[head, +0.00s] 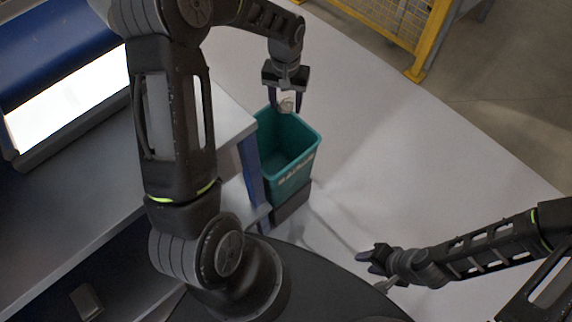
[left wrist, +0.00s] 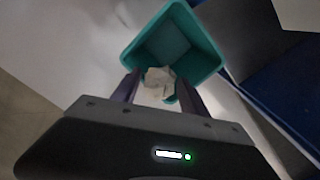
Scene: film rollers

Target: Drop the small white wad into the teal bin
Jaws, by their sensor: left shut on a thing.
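The small white wad (head: 286,104) is between the fingers of my left gripper (head: 286,102), which is shut on it. The wad (left wrist: 158,78) also shows between the fingers in the left wrist view. The teal bin (head: 292,178) stands upright on a dark base, with its open top facing up. In the head view the gripper and wad are at the bin's far rim; in the left wrist view the bin (left wrist: 150,25) lies beyond the wad. The bin looks empty where I see inside. My right gripper (head: 368,258) is at the lower right, away from the bin; its fingers are too small to read.
A grey workbench (head: 226,120) with a blue leg stands directly left of the bin. A bright panel (head: 70,100) sits on it at the left. A yellow fence (head: 418,60) stands at the back. The pale floor right of the bin is clear.

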